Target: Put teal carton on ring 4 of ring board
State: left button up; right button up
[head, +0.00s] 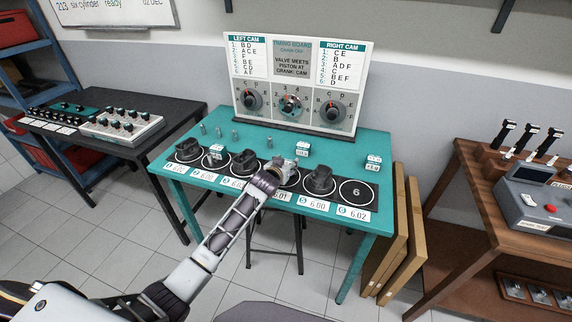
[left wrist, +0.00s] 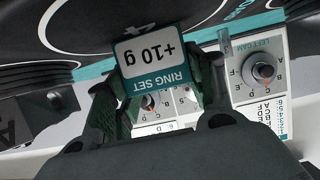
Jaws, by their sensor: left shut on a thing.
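My left gripper (head: 281,168) is over the ring 4 place of the black ring board (head: 337,186). In the left wrist view its fingers (left wrist: 160,92) are shut on a teal and white carton (left wrist: 157,62) marked "RING SET +10 g". The carton is right by the number 4 printed on the board (left wrist: 190,18). I cannot tell whether it touches the board. In the head view the gripper mostly hides ring 4 and the carton. My right gripper is not in view.
Another small carton (head: 216,153) is on ring 2; ring 6 (head: 356,191) is empty. More cartons (head: 302,149) (head: 374,162) stand on the teal table (head: 172,176). The timing board (head: 291,75) stands behind.

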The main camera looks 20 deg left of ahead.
pick_arm(q)
jog(key=o, duration=1)
jog(key=shift+o, duration=0.2)
jog(key=shift+r, duration=0.15)
jog(key=shift+v, duration=6)
